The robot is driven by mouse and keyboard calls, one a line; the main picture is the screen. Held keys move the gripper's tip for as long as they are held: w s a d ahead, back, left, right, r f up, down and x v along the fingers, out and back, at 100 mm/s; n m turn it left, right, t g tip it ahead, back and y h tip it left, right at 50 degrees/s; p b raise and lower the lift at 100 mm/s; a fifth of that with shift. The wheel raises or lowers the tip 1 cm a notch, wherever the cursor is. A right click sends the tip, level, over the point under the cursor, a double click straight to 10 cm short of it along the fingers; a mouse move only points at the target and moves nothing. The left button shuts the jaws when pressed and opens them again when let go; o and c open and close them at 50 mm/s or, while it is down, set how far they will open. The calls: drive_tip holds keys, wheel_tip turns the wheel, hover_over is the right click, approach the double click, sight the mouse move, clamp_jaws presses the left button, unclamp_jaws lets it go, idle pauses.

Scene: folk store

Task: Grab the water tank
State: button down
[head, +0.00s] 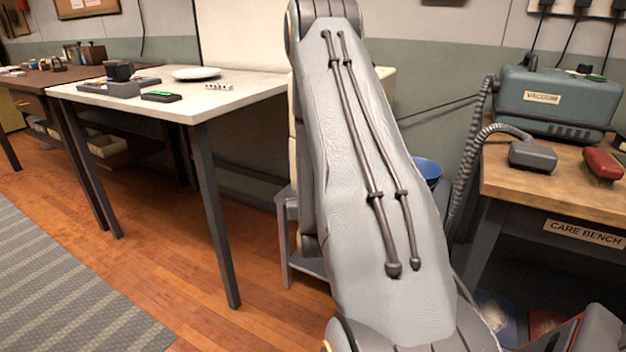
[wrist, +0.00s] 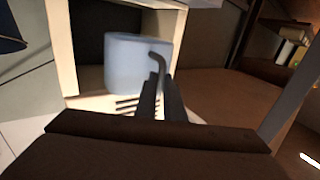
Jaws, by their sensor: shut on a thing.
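The water tank (wrist: 135,65) is a pale blue, rounded container, upright in the wrist view inside a white-framed opening. A grey bent handle (wrist: 157,58) shows at its right side. My gripper (wrist: 160,86) has its two dark fingers closed at this handle, in front of the tank. The exact contact is small and partly hidden by the fingers. In the head view my arm covers the middle, and neither my gripper nor the tank can be made out.
A white round tray with dark slots (wrist: 188,114) lies beneath the tank. The white frame's left post (wrist: 60,45) stands close beside it. In the head view a white-topped table (head: 200,98) stands left and a care bench (head: 540,185) with a vacuum (head: 555,100) right.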

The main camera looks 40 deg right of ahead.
drive_tip(key=shift+s+a, duration=0.3)
drive_tip(key=shift+a, duration=0.4)
drive_tip(key=shift+s+a, duration=0.3)
drive_tip(key=shift+a, duration=0.45)
drive_tip(key=shift+s+a, duration=0.3)
drive_tip(key=shift+a, duration=0.4)
